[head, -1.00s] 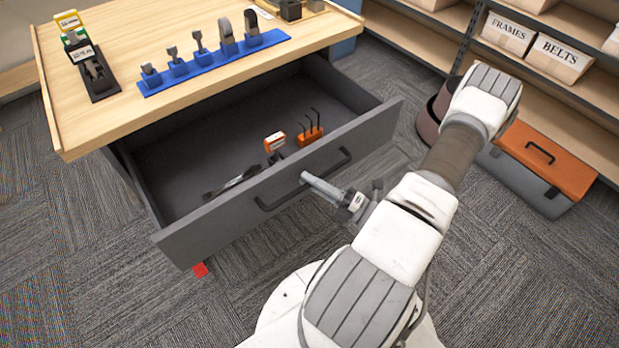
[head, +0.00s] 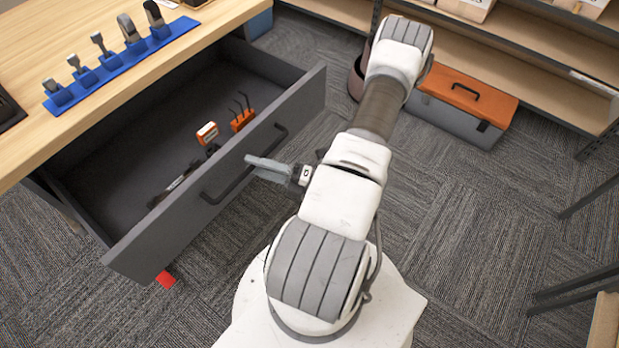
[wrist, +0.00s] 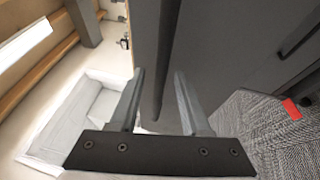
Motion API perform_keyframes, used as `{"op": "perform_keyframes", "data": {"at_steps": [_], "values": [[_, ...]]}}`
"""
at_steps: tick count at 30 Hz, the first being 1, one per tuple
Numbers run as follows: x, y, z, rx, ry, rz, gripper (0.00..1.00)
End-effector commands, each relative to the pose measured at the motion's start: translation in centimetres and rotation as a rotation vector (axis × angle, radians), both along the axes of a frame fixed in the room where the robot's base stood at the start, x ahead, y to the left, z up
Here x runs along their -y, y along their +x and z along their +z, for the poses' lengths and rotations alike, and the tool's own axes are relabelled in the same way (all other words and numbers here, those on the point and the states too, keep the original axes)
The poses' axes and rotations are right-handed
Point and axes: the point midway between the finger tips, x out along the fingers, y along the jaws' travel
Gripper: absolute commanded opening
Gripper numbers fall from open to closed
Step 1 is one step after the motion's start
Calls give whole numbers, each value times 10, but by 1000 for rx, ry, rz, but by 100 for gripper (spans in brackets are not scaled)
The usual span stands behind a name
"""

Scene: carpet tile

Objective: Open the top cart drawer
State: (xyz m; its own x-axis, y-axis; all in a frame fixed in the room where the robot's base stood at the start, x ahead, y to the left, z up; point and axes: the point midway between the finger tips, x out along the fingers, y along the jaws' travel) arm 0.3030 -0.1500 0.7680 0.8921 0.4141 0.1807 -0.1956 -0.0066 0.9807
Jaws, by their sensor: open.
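The top cart drawer (head: 215,210), a dark grey drawer under the wooden top, stands pulled well out. Its dark bar handle (head: 232,187) runs along the front panel. My gripper (head: 262,166) is open, with its fingers close to the middle of the handle. In the wrist view my gripper (wrist: 158,95) has its two fingers apart, and the dark handle bar (wrist: 168,55) runs lengthwise in line with the gap. I cannot tell whether the fingers touch it. Inside the drawer are an orange holder with hex keys (head: 242,112), an orange-and-white item (head: 207,132) and a dark tool (head: 175,185).
The wooden top (head: 75,40) carries a blue rack (head: 120,68) of tools. An orange-lidded toolbox (head: 466,100) stands on the carpet near shelves at the back right. A red piece (head: 166,279) lies on the floor below the drawer. Carpet to the right is open.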

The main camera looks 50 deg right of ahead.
Motion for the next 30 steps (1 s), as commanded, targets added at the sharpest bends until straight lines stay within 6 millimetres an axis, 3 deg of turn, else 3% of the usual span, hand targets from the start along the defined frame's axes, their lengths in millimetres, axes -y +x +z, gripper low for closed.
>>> {"op": "perform_keyframes", "data": {"at_steps": [18, 24, 30], "values": [[57, -123, -25, -3, -1, -3, 47], [67, -143, -29, -2, 0, -2, 47], [68, -148, -30, -1, 0, 0, 47]]}}
